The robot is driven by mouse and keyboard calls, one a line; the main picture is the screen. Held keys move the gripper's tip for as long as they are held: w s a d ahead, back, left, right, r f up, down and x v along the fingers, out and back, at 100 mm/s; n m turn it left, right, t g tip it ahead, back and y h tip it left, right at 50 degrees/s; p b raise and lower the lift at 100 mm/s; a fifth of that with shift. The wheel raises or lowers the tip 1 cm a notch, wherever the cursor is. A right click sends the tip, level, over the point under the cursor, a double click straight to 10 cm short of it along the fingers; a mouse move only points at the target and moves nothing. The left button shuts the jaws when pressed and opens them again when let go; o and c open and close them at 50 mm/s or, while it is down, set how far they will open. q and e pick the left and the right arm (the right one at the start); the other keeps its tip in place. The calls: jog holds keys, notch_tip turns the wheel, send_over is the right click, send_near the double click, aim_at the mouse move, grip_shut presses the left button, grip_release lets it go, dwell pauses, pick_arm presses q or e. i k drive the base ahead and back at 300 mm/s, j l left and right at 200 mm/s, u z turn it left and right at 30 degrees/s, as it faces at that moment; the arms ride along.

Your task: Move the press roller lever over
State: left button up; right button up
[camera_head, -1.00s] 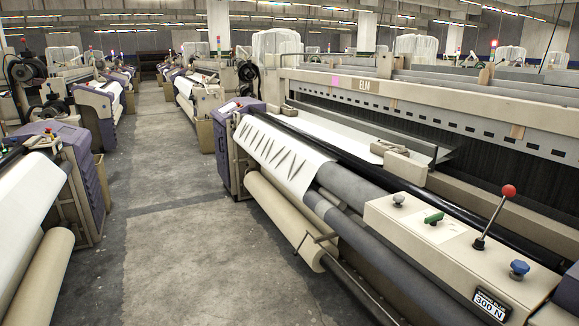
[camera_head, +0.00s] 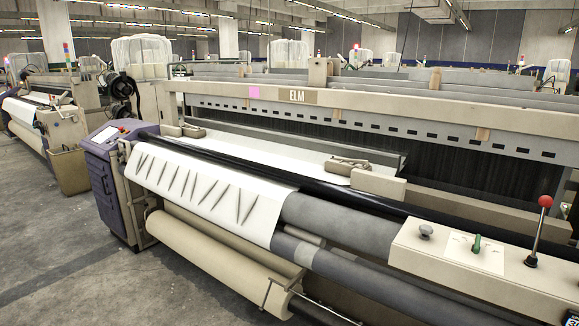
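A lever with a red ball knob (camera_head: 545,201) stands on a beige control box (camera_head: 450,258) at the lower right of the head view. Its dark shaft rises from a black base and leans slightly to the right at the top. I cannot tell for sure that it is the press roller lever. A green switch (camera_head: 476,243) on a white plate and a grey knob (camera_head: 425,231) sit left of it on the same box. Neither of my grippers shows in the view.
The loom (camera_head: 380,110) marked ELM fills the middle and right. White cloth (camera_head: 205,190) with dark slanted marks runs over its front, above a beige roll (camera_head: 215,255). A purple cabinet (camera_head: 110,185) stands at its left end. Grey floor (camera_head: 50,260) is open at the lower left.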

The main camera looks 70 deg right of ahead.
aim_at(545, 201)
jog(key=z, duration=0.45)
jog(key=i+z, duration=0.15)
jog(key=z, duration=0.25)
jog(key=j+z, duration=0.1)
jog(key=z, duration=0.35)
jog(key=i+j+z, duration=0.1)
jog(key=z, duration=0.3)
